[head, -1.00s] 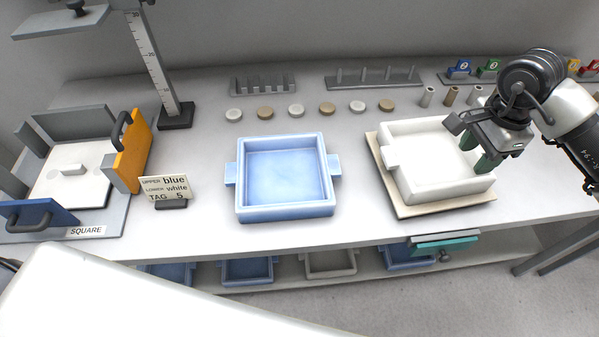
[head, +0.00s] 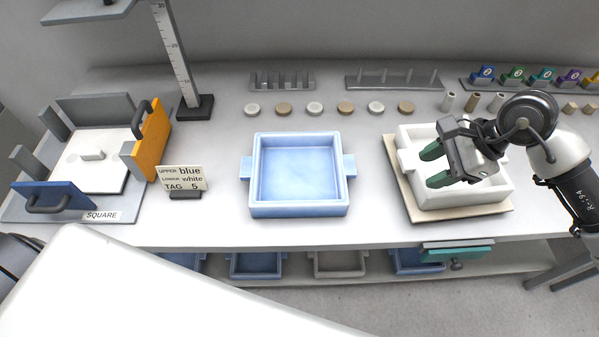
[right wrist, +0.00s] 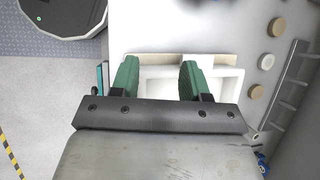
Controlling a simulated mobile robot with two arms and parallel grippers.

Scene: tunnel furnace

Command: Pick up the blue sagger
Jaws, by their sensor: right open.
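The blue sagger (head: 299,211) is a square, open tray with a lug on its left and right sides. It stands on the table near the middle of the head view, apart from both grippers. A white sagger (head: 466,199) stands on a beige board to its right and also shows in the right wrist view (right wrist: 222,59). My right gripper (head: 435,167) is open and empty, above the white sagger, with its green fingers pointing left toward the blue sagger. The right wrist view shows the two green fingers (right wrist: 158,78) spread apart. My left gripper is not in view.
A sign (head: 182,179) reads upper blue, lower white, tag 5. A square fixture (head: 128,207) with orange and blue handled blocks stands at left. Small discs (head: 315,109) line the back. More saggers (head: 256,273) sit on the shelf below. The table around the blue sagger is clear.

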